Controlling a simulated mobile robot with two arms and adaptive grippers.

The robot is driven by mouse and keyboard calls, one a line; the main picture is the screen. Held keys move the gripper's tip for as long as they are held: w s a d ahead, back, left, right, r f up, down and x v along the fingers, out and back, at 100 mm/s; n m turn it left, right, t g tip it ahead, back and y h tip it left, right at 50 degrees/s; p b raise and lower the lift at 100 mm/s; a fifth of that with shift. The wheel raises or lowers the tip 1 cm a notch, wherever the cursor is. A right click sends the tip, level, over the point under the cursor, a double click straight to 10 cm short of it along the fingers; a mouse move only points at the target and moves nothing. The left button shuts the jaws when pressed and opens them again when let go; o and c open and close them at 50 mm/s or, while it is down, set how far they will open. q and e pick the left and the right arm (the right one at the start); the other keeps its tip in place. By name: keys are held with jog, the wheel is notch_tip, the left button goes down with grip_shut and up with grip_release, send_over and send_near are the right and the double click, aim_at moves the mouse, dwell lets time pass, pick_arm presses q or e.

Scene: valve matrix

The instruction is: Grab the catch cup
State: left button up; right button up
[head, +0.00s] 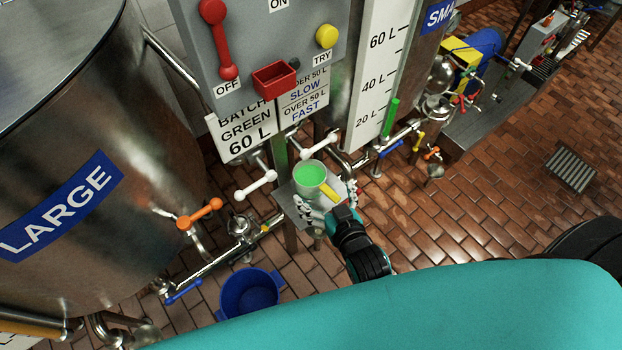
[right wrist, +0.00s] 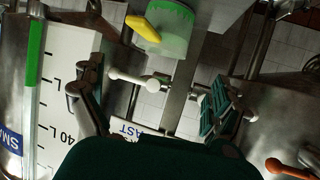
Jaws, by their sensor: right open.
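The catch cup (head: 310,176) is a pale cup with green inside and a yellow handle (head: 328,191). It appears to stand upright on a small metal shelf (head: 287,203). My right gripper (head: 328,203) is open and empty at the near side of the cup, its fingers spread to either side of the handle. In the right wrist view the cup (right wrist: 172,32) is at the top, with its yellow handle (right wrist: 143,29) beyond the open fingers (right wrist: 152,98). No contact shows. My left gripper is not in view.
White valve levers (head: 256,185) sit just left of and behind the cup. A grey control panel (head: 262,50) hangs above. The large tank (head: 80,120) stands left, and a blue bucket (head: 250,290) is on the floor. Brick floor (head: 470,210) at right is open.

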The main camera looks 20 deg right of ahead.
aim_at(309, 172)
jog(key=x, duration=1)
jog(key=shift+w+f, duration=0.25)
jog(key=shift+w, duration=0.05)
jog(key=shift+c, duration=0.3)
jog(key=c, duration=1.1)
jog(key=shift+r, duration=0.1)
jog(key=shift+c, duration=0.5)
jog(key=shift+r, duration=0.15)
